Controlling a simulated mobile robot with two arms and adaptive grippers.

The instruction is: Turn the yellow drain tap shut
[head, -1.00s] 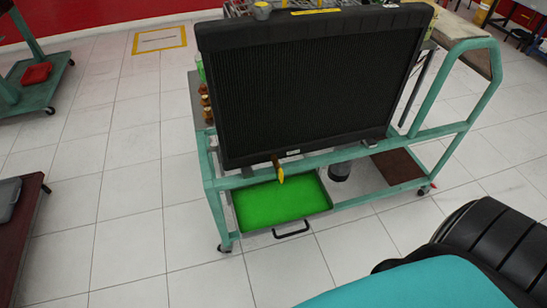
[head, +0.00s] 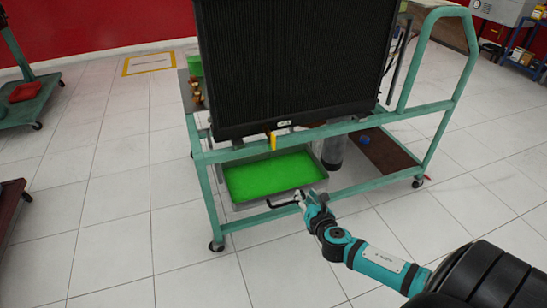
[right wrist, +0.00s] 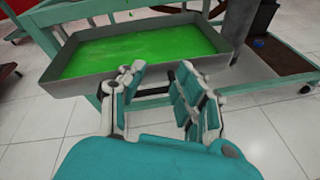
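The yellow drain tap (head: 272,141) sticks out below the lower edge of the black radiator (head: 290,60), its yellow part pointing down. Its exact turn is too small to tell. A tray of green liquid (head: 232,205) stands beneath it, also seen in the right wrist view (right wrist: 62,85). My right gripper (head: 308,195) is at the tray's front right corner, lower than the tap and to its right. In the right wrist view its fingers (right wrist: 160,75) are apart, with no tap between them. My left gripper is out of view.
The green cart frame (head: 300,153) has a rail running across just below the radiator, near the tap. A black handle (head: 283,204) sticks out from the tray front beside my right gripper. A dark cylinder (head: 333,153) stands right of the tray. The floor in front is clear.

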